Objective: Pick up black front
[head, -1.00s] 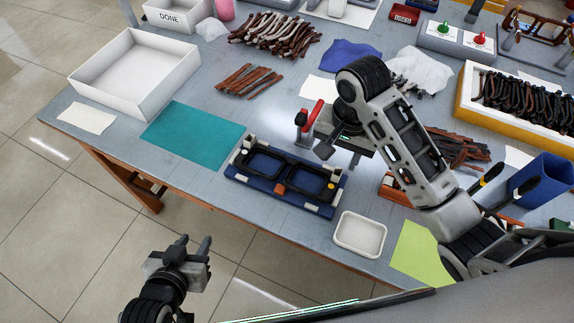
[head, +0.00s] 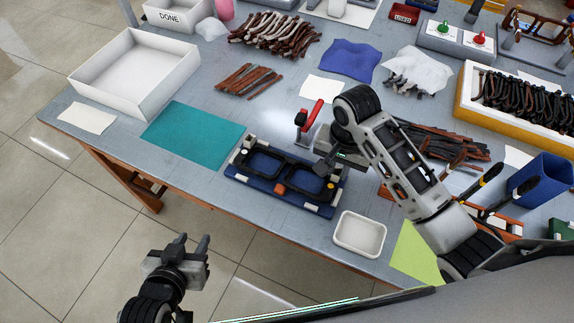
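A black eyeglass front (head: 284,181) lies in a blue fixture (head: 240,178) near the table's front edge. Its two rims show, and its right end is close to my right gripper. My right gripper (head: 324,170) points down over the right end of the fixture. Its fingers are dark and partly hidden by the wrist, so I cannot tell whether they are open or touch the front. My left gripper (head: 193,242) is open and empty, off the table over the floor at lower left.
A red-handled clamp (head: 309,117) stands just behind the fixture. A white dish (head: 360,234) sits in front of it to the right. A teal mat (head: 193,135) lies clear to the left. A tray of dark fronts (head: 466,100) is at the right.

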